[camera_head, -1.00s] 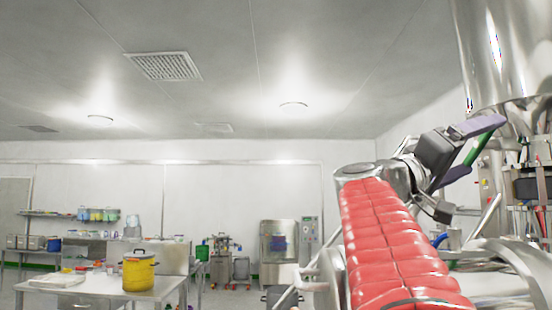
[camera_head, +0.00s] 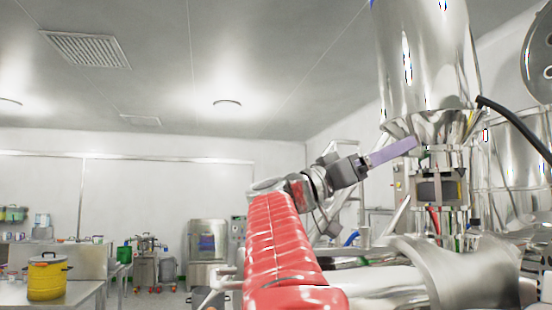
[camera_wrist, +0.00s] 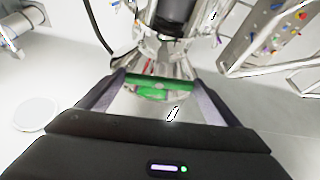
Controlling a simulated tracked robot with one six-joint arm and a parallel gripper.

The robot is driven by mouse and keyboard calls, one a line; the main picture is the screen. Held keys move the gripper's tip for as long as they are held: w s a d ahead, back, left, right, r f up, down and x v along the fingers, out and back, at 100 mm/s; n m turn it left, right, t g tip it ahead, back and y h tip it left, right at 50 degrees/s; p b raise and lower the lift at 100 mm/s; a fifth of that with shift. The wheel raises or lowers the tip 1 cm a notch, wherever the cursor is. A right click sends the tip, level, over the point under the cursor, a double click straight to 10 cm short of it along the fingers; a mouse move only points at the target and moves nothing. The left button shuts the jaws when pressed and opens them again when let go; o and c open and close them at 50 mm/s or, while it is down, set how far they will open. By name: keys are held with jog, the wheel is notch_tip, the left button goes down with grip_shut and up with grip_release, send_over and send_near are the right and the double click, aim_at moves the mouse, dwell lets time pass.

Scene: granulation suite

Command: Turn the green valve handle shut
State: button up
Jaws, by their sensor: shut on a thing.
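The green valve handle (camera_wrist: 160,82) lies crosswise between my gripper's two fingertips in the wrist view, with a finger at each end of it. A second green part shows just below it. My gripper (camera_head: 392,152) is shut on the handle, beside the lower cone of the steel hopper (camera_head: 425,60) in the head view. There the handle is hidden behind the purple-grey fingers. The head view does not show how far the handle is turned.
A valve or outlet assembly (camera_head: 440,190) sits under the hopper. A black hose (camera_head: 512,125) runs at its right. A large curved steel vessel (camera_head: 450,270) stands close below my arm. A yellow pot (camera_head: 48,280) is on a table at the far left.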

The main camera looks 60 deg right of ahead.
jog(key=shift+w+d+f+m+g, duration=0.15)
jog(key=shift+m+g, duration=0.15)
jog(key=shift+m, duration=0.5)
jog(key=shift+y, duration=0.4)
jog(key=o, duration=0.9)
jog(key=w+a, duration=0.5)
jog(key=a, duration=0.1)
jog(key=w+a, duration=0.3)
jog(key=a, duration=0.1)
jog(key=shift+w+f, duration=0.2)
jog(key=shift+w, duration=0.1)
jog(key=shift+s, duration=0.1)
